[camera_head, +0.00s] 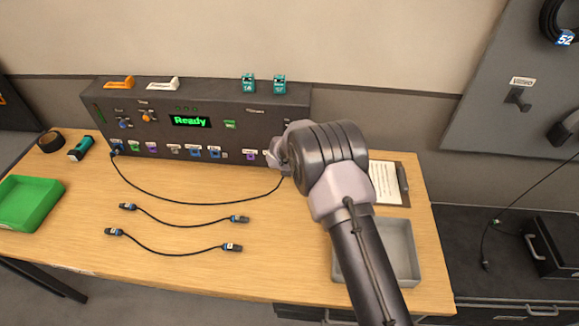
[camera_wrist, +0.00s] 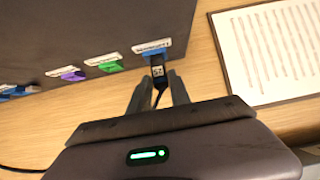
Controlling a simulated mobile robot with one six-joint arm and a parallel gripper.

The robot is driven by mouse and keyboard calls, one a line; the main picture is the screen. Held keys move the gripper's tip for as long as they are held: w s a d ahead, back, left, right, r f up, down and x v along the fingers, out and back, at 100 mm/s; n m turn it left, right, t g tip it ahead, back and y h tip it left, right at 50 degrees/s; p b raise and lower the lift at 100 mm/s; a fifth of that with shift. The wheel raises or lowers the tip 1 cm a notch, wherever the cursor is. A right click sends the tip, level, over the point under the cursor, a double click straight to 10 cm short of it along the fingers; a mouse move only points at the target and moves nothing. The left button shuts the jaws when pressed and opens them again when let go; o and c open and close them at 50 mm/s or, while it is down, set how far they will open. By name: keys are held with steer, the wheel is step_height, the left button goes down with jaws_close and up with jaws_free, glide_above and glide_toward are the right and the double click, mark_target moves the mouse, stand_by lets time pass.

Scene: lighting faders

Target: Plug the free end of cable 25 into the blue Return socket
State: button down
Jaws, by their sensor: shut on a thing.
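In the wrist view, my gripper (camera_wrist: 159,84) is shut on a dark plug (camera_wrist: 157,70) with a small white-marked tag. The plug points at the console's lower edge, just under a white label with blue beside it (camera_wrist: 151,48). I cannot read that label or tell whether the plug is seated, touching or just short of a socket. In the head view, my wrist hides the jaws and plug. The held black cable (camera_head: 200,204) sags across the table to a blue-marked socket (camera_head: 117,146) at the console's left end. The console (camera_head: 215,120) shows "Ready".
Two loose cables (camera_head: 180,225) (camera_head: 170,252) lie in front of the console. A green tray (camera_head: 29,203) is at far left. A grey tray (camera_head: 404,255) and a clipboard (camera_head: 385,182) lie at right. Green (camera_wrist: 110,67) and purple (camera_wrist: 73,75) sockets are left of the plug.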

steer(key=shift+w+r, duration=0.2)
steer(key=shift+r, duration=0.05)
steer(key=c, duration=1.1)
jaws_free()
steer(key=shift+f, duration=0.15)
